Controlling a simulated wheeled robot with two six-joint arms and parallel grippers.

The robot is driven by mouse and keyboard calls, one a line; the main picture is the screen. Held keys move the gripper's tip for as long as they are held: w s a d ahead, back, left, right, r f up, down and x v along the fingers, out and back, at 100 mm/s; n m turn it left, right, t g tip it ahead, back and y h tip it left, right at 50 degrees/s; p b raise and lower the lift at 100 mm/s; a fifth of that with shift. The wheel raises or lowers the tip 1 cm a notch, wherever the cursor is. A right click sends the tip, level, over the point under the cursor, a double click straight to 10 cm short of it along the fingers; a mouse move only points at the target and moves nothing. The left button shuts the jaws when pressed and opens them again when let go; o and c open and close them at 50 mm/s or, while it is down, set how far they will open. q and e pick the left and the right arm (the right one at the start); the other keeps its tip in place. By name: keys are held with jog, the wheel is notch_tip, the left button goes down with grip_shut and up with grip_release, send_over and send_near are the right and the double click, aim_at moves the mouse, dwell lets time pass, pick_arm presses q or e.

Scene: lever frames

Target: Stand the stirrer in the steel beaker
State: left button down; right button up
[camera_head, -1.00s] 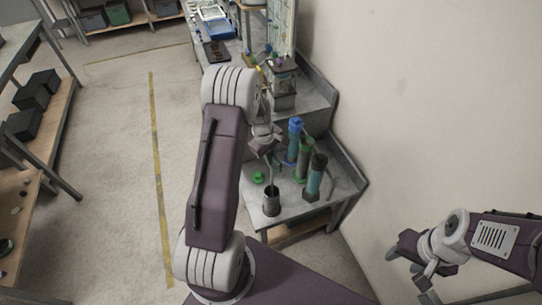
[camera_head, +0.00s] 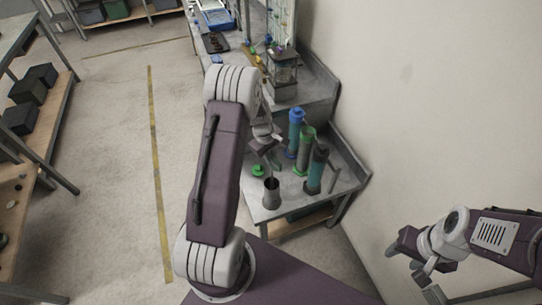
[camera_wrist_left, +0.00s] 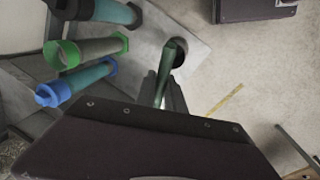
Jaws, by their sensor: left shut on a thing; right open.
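The steel beaker (camera_head: 271,196) stands upright near the front corner of the low bench. My left gripper (camera_head: 273,146) is above and behind it in the head view. It is shut on the stirrer, a thin greenish rod (camera_wrist_left: 166,72) that points away from the wrist camera. In the left wrist view the stirrer's far end overlaps the dark mouth of the beaker (camera_wrist_left: 181,54); I cannot tell whether it is inside or above the rim. My right gripper (camera_head: 423,280) is open and empty at the right, away from the bench.
Three capped cylinders stand behind and right of the beaker: blue (camera_head: 295,130), green (camera_head: 305,152) and dark-topped teal (camera_head: 316,172). A lantern-like glass case (camera_head: 283,75) is farther back. The wall bounds the right side.

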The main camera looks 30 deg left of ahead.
pick_arm(q)
jog(key=shift+f+b, duration=0.9)
jog(key=shift+f, duration=0.3)
jog(key=c, duration=1.3)
grip_release()
jog(key=shift+c, duration=0.2)
jog(key=shift+r, duration=0.1)
notch_tip(320, 180, up, 9)
jog(key=s, duration=0.1)
jog(key=shift+s+a+b, duration=0.25)
jog(key=shift+a+b, duration=0.05)
jog(key=shift+b, duration=0.1)
